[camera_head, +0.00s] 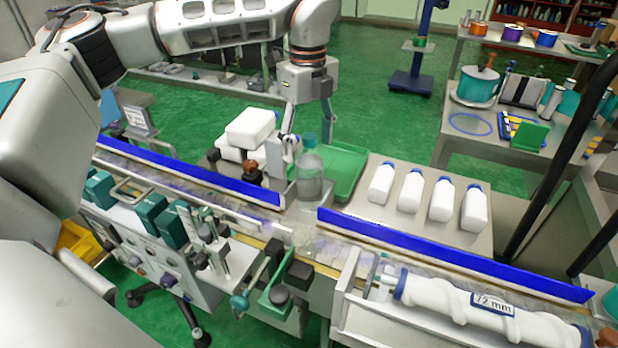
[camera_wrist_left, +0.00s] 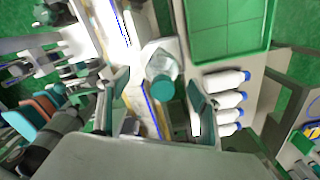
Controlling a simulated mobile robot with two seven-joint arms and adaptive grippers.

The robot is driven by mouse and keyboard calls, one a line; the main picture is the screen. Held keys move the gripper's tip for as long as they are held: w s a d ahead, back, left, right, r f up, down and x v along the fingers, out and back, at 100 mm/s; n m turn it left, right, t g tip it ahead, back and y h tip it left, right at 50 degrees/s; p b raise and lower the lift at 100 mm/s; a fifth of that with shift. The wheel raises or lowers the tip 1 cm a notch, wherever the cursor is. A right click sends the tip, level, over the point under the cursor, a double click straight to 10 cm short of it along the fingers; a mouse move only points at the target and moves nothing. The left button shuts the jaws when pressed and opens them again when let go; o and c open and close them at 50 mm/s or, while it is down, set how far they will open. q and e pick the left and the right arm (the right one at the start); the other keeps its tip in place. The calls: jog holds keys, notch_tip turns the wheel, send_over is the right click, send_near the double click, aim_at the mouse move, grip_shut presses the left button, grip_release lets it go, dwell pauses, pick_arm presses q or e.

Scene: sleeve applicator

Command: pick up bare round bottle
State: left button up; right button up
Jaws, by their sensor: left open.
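The bare round bottle (camera_head: 311,177) is clear with a teal cap and stands upright at the gap between the blue conveyor rails. In the left wrist view the bottle (camera_wrist_left: 162,67) is seen from above, cap towards the camera. My left gripper (camera_head: 308,133) is open and points down over the bottle. In the left wrist view the fingers of the left gripper (camera_wrist_left: 160,104) show on either side of the cap, with space between them and it. I see no grip on the bottle. My right gripper is not in view.
A green tray (camera_head: 350,160) lies just behind the bottle. Several white bottles with blue caps (camera_head: 411,190) are on the table to its right. A white block-like part (camera_head: 250,127) is left of the gripper. Blue rails (camera_head: 440,252) and a labelled white roller (camera_head: 470,303) are nearby.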

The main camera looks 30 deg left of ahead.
aim_at(310, 159)
pick_arm(q)
notch_tip(310, 159, down, 5)
jog(key=shift+w+d, duration=0.1)
jog(key=shift+w, duration=0.05)
grip_shut()
